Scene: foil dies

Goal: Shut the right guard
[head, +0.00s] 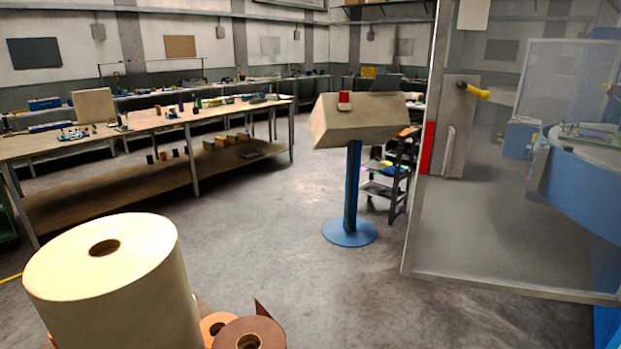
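A guard (500,240) with a clear panel and grey metal frame stands at the right of the head view. Its left edge is upright, and its bottom rail runs off the right side of the picture. A grey plate (459,120) on the panel carries a pull handle (448,150) and a yellow-ended lever (475,91). A red strip (427,147) sits beside the plate. Behind the panel is a blue machine (590,185) with a round top. I cannot tell how far the guard is from its shut position. Neither gripper is in view.
A control box (350,120) with a red button stands on a blue post. Behind it is a dark cart (395,185). Long workbenches (150,130) stand at the left. Bare floor (270,225) lies between.

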